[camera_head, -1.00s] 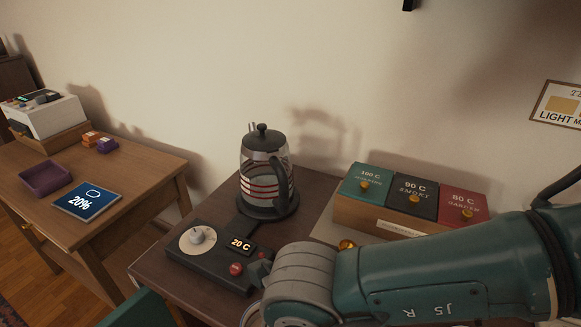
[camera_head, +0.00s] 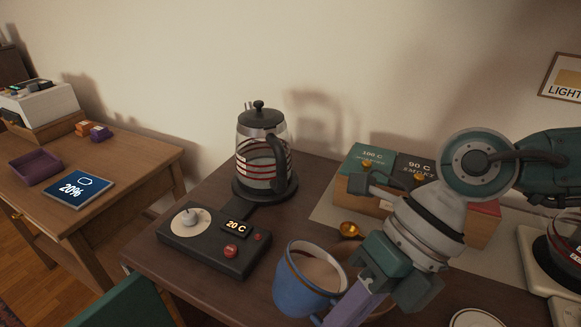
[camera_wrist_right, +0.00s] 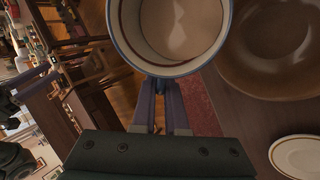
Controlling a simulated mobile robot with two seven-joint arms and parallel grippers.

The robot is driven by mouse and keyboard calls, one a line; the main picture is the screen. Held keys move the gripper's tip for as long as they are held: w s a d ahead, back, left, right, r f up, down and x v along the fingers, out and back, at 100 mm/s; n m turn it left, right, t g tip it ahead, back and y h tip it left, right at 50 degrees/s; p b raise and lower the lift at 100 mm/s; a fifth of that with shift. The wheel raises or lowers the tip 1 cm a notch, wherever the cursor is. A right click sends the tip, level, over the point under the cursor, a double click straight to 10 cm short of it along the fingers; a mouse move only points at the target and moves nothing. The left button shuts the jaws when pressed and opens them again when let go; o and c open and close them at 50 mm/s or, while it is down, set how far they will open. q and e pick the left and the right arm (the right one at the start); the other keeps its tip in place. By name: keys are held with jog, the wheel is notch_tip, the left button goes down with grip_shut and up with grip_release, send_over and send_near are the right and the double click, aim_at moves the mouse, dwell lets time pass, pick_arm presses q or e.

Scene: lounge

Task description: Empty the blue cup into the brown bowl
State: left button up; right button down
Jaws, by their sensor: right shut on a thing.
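The blue cup (camera_head: 291,291) is in my right gripper (camera_head: 335,306), at the front of the dark table in the head view. Its mouth shows a light brown content, and it looks slightly tilted. In the right wrist view the cup (camera_wrist_right: 137,40) is at the top, with the purple fingers (camera_wrist_right: 160,95) shut against its near side. The brown bowl (camera_wrist_right: 270,80) is at the right of that view, beside the cup, and its visible inside looks empty.
A glass kettle (camera_head: 262,165) stands behind a black control panel (camera_head: 212,238) reading 20 C. A box of labelled tea compartments (camera_head: 372,158) is behind my right arm. A small white plate (camera_wrist_right: 300,156) lies near the bowl. A wooden side table (camera_head: 118,165) stands at the left.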

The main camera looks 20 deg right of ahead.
jog(key=shift+d+r+y+b, duration=0.25)
jog(key=shift+y+b, duration=0.25)
jog(key=shift+b, duration=0.3)
jog(key=shift+y+b, duration=0.3)
jog(key=shift+b, duration=0.45)
jog(key=shift+d+r, duration=0.1)
jog(key=shift+r, duration=0.15)
jog(key=shift+d+y+b, duration=0.1)
jog(key=shift+y+b, duration=0.2)
jog(key=shift+b, duration=0.25)
jog(key=shift+b, duration=0.3)
jog(key=shift+r+y+b, duration=0.2)
jog(key=shift+y+b, duration=0.3)
jog(key=shift+b, duration=0.2)
jog(key=shift+b, duration=0.35)
jog(key=shift+d+r+y+b, duration=0.1)
jog(key=shift+r+y+b, duration=0.05)
jog(key=shift+y+b, duration=0.2)
